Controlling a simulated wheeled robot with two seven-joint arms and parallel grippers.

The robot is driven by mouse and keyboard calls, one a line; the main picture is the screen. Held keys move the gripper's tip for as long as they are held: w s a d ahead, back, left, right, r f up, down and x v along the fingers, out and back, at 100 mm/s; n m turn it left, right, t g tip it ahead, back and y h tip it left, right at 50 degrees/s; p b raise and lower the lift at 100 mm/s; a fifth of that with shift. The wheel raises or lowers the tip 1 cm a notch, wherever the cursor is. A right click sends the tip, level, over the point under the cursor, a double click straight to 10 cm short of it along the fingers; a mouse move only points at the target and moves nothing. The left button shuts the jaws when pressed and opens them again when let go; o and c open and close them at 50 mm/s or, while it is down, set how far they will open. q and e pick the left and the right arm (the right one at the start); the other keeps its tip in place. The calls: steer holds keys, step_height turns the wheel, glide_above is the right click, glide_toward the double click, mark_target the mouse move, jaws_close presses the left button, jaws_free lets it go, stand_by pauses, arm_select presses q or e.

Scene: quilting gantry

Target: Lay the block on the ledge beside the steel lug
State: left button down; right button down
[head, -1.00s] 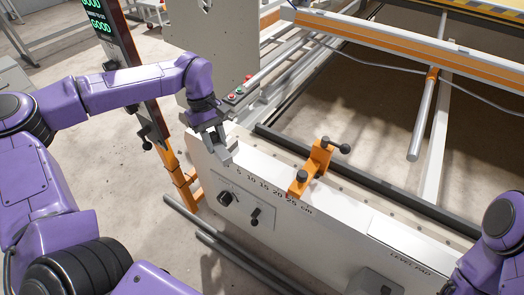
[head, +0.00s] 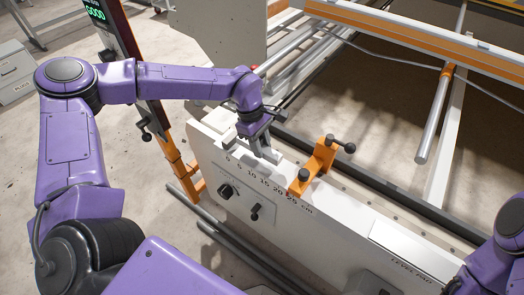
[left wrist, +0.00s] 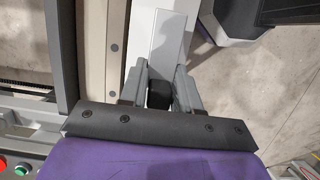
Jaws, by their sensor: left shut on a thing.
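My left gripper (head: 264,150) is over the near white ledge (head: 215,119), above the low end of its centimetre scale. In the left wrist view its two grey fingers (left wrist: 160,88) are shut on a pale grey block (left wrist: 166,48), which reaches out past the fingertips over the ledge. In the head view the fingers mostly hide the block, and I cannot tell whether it touches the ledge. I cannot make out the steel lug for certain. My right gripper is out of view.
An orange clamp (head: 318,165) with black knobs stands on the ledge to the right of my left gripper. A dark rail (head: 395,203) runs behind it. The front panel has black knobs (head: 226,191). An upright orange-footed post (head: 165,135) stands at left.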

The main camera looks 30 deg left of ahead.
arm_select(q)
steer(key=shift+a+x, duration=0.15)
steer(key=shift+x, duration=0.65)
steer(key=shift+a+x, duration=0.2)
steer(key=shift+x, duration=0.6)
steer(key=shift+w+f, duration=0.1)
steer(key=shift+f, duration=0.1)
steer(key=c, duration=0.8)
jaws_free()
steer(key=shift+f, duration=0.1)
steer(key=v, duration=1.2)
steer(key=shift+d+r, duration=0.1)
steer(key=shift+r, duration=0.1)
